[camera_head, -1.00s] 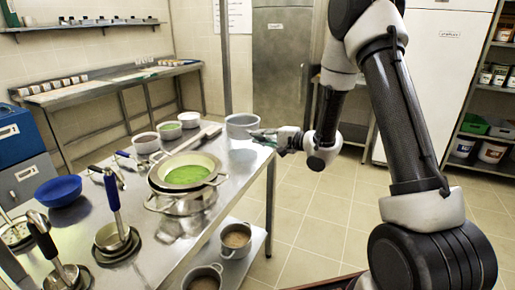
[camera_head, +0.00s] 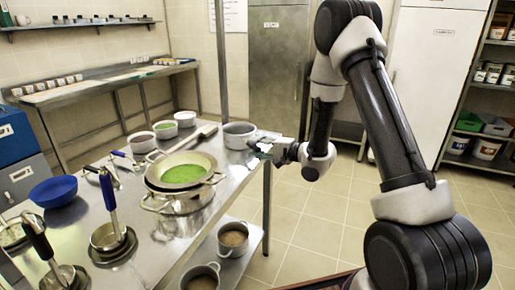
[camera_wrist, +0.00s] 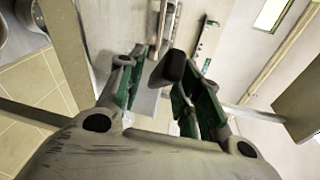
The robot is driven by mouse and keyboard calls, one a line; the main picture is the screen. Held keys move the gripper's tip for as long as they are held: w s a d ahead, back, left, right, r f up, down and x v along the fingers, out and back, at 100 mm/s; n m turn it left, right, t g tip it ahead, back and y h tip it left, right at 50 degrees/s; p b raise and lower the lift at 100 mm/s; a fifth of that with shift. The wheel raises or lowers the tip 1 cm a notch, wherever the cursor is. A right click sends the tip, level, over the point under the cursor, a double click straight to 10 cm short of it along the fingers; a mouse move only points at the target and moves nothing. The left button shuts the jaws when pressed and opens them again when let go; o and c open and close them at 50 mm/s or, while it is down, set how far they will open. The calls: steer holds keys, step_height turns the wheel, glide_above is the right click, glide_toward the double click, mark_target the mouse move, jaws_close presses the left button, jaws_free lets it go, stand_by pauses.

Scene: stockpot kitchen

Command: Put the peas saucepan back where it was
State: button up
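A grey metal saucepan (camera_head: 239,136) stands at the far right corner of the steel table (camera_head: 222,186). Its contents cannot be made out, so I cannot tell from its look whether it is the peas saucepan. My gripper (camera_head: 266,146) is at its right side, at about rim height. In the wrist view my gripper (camera_wrist: 166,88) has its green-padded fingers spread, with a dark handle end (camera_wrist: 172,68) between them. A gap shows between the handle and the left finger. The pan's body is not clearly visible in the wrist view.
A sieve with green contents (camera_head: 184,174) rests on a large pot left of the saucepan. Small white tubs (camera_head: 165,129) stand behind it. A blue bowl (camera_head: 53,191) and ladles are at left. Pots (camera_head: 233,238) stand on the lower shelf. Floor right of the table is clear.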

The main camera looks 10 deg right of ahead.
steer(key=shift+s+d+r, duration=0.15)
steer(key=shift+d, duration=0.1)
steer(key=v, duration=1.2)
steer(key=s+d+r+n+g+h, duration=0.1)
steer(key=s+d+r+n+h, duration=0.15)
steer(key=d+r+h, duration=0.35)
steer(key=s+d+r+n+h, duration=0.1)
steer(key=d+r+n+h, duration=0.2)
steer(key=d+r+h, duration=0.35)
steer(key=s+a+r+n+g, duration=0.1)
steer(key=s+r+n+g, duration=0.1)
steer(key=s, duration=1.1)
steer(key=s+a+r+n+g, duration=0.2)
steer(key=s+g, duration=0.2)
steer(key=s, duration=1)
steer(key=shift+a+n+y, duration=0.1)
steer(key=shift+n+y, duration=0.15)
